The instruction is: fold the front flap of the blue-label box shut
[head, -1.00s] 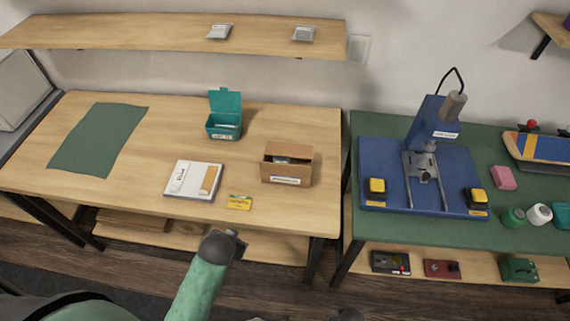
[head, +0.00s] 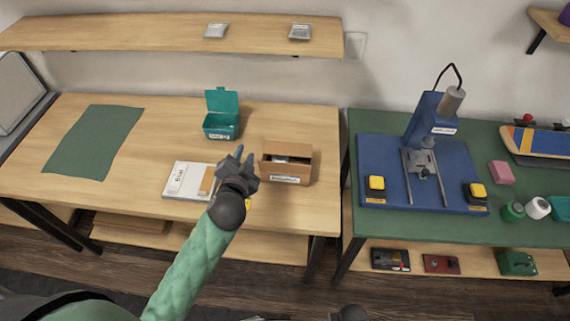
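A small cardboard box (head: 287,168) stands near the front right of the wooden table. Its top looks open, with a raised back part and something pale inside. A pale label with dark print (head: 285,179) is on its front; I cannot make out its colour well. My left gripper (head: 243,157) is over the table's front part, just left of the box. Its two fingers point up in the picture and stand apart, with nothing between them. I cannot tell the state of the front flap. My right gripper does not show clearly.
An open teal box (head: 222,122) stands behind. A white tray or booklet (head: 186,180) lies left of my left gripper, which partly hides it and a yellow packet. A green mat (head: 93,142) lies at left. A blue press (head: 425,150) stands on the green table at right.

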